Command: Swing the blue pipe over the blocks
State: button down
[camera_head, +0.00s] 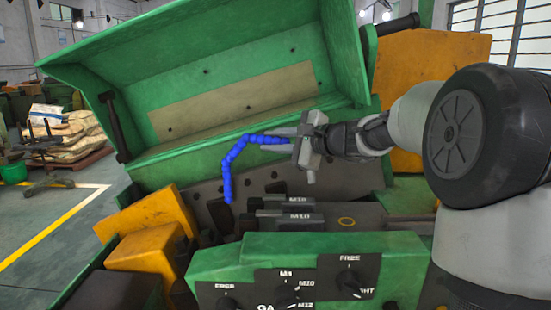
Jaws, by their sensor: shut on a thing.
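The blue pipe (229,168) is a bent, segmented tube. Its upper end runs to my gripper (272,140), and its other end hangs down to the left. My gripper comes in from the right and is shut on the pipe's upper right end. Below the pipe are dark blocks (290,219) with white markings, one reading M10. The pipe's lower tip appears left of these blocks in the picture; whether it touches anything there cannot be told.
The green machine's raised cover (217,62) stands behind the pipe. Yellow blocks (146,247) are at the lower left. A green panel (330,250) with black dials is in front. Open floor with a yellow line lies at the far left, near stacked sacks (65,140).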

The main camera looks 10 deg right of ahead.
jog(key=shift+s+a+f+m+t+h+b, duration=0.1)
jog(key=shift+s+a+m+t+h+b, duration=0.5)
jog(key=shift+b, duration=0.45)
jog(key=shift+d, duration=0.15)
jog(key=c, duration=1.6)
grip_release()
jog(key=shift+s, duration=0.1)
